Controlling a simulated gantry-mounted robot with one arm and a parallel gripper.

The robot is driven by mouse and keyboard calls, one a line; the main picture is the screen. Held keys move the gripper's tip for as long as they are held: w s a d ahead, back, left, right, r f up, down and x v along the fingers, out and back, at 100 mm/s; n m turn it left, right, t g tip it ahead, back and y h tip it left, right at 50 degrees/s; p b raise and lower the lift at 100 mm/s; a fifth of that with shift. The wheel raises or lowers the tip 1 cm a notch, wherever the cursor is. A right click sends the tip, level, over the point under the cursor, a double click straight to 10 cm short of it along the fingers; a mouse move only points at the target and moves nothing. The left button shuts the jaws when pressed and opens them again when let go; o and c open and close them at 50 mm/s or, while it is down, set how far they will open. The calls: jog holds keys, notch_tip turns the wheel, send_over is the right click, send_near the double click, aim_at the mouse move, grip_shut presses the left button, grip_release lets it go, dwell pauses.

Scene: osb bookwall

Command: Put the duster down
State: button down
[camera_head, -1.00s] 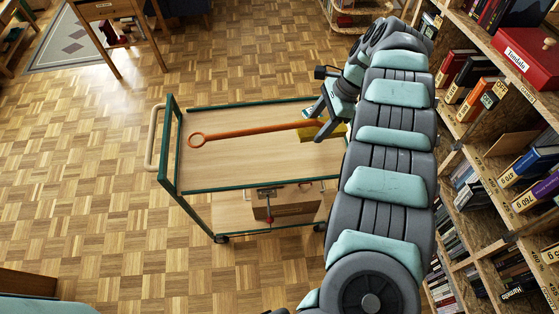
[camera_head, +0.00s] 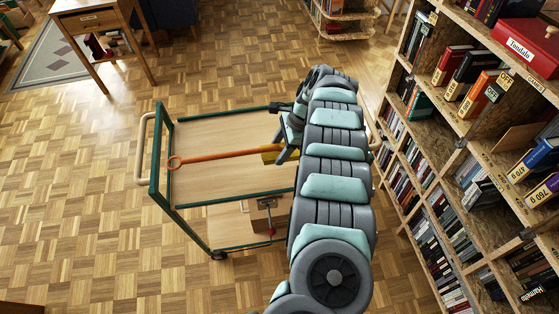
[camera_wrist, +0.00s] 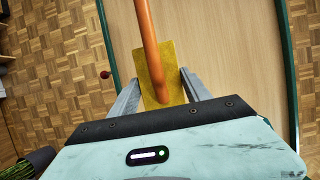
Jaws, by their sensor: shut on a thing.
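The duster has a long orange handle (camera_head: 225,155) with a ring at its left end and a flat yellow head (camera_head: 270,156). It lies across the view of the cart's wooden top (camera_head: 225,130), ring towards the left rail. My gripper (camera_head: 279,154) is at the yellow head, over the right part of the cart top. In the wrist view, the yellow head (camera_wrist: 155,65) sits between my two grey fingers (camera_wrist: 160,88), which are shut on it. The handle (camera_wrist: 148,25) runs away from the gripper. I cannot tell whether the duster touches the cart top.
The cart has green rails (camera_head: 158,160) and a lower shelf holding a wooden box (camera_head: 268,215). A tall bookshelf (camera_head: 450,140) with many books stands close on the right. A wooden table (camera_head: 95,22) stands at the back left. The parquet floor left of the cart is clear.

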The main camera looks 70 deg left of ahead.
jog(key=shift+f+b, duration=0.5)
jog(key=shift+f, duration=2.5)
jog(key=shift+f, duration=0.2)
jog(key=shift+c, duration=2.4)
grip_release()
jog(key=shift+r, duration=0.2)
jog(key=p+v, duration=0.1)
jog(key=v, duration=1.1)
